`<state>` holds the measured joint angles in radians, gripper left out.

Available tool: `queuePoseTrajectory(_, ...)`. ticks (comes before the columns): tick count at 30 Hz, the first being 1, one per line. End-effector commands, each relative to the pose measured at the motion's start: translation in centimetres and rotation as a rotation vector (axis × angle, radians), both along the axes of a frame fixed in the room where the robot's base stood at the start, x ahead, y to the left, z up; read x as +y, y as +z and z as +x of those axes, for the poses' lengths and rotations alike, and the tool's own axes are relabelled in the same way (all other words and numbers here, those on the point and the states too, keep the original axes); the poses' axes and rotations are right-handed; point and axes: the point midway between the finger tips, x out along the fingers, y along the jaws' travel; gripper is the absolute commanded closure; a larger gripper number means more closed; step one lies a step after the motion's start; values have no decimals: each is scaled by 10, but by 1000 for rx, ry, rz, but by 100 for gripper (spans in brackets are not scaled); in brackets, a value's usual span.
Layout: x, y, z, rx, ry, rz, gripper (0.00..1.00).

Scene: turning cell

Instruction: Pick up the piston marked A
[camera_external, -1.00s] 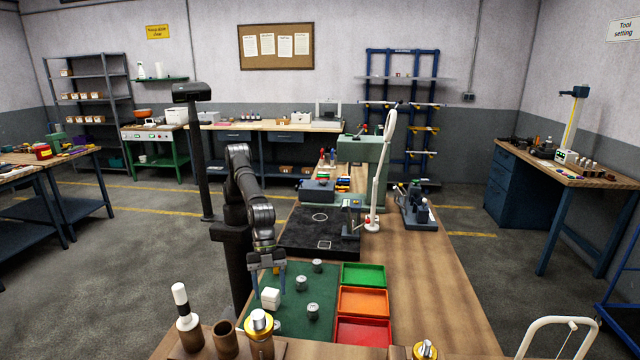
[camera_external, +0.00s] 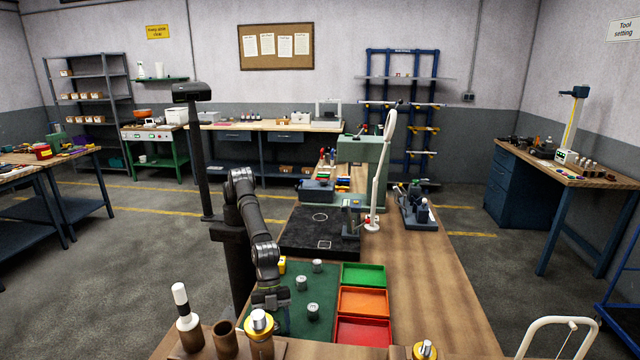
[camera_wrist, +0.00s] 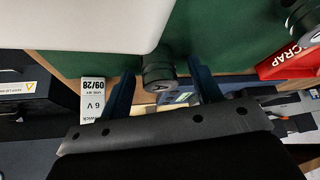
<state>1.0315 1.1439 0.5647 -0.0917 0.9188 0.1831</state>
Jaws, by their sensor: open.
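My gripper (camera_external: 271,318) is open over the near left part of the green mat (camera_external: 328,280). In the wrist view its two blue fingers (camera_wrist: 162,84) stand apart, with a dark grey piston (camera_wrist: 157,66) showing in the gap between them; I cannot tell whether they touch it. Its mark is too small to read surely. Another piston (camera_wrist: 298,12) at the upper right bears a mark that looks like an A or a V. In the external view, grey pistons stand at the mat's back (camera_external: 317,265), middle (camera_external: 301,283) and front (camera_external: 313,311); their marks are unreadable.
Green (camera_external: 363,274), orange (camera_external: 363,301) and red (camera_external: 363,331) trays stand right of the mat. The red scrap tray (camera_wrist: 288,62) shows in the wrist view. A large white surface (camera_wrist: 85,22) fills its upper left. Brown holders (camera_external: 226,341) stand at the near table edge.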

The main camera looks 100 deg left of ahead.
Motion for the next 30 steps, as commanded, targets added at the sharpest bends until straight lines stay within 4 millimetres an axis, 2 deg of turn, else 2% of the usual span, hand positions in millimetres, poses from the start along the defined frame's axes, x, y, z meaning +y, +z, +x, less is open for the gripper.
queuePoseTrajectory(7,0,-1,0,0,0,0,44)
queuePoseTrajectory(12,0,-1,0,0,0,0,77)
queuePoseTrajectory(15,0,-1,0,0,0,0,92)
queuePoseTrajectory(24,0,2,0,0,0,-1,93)
queuePoseTrajectory(30,-1,21,1,-1,0,-3,93)
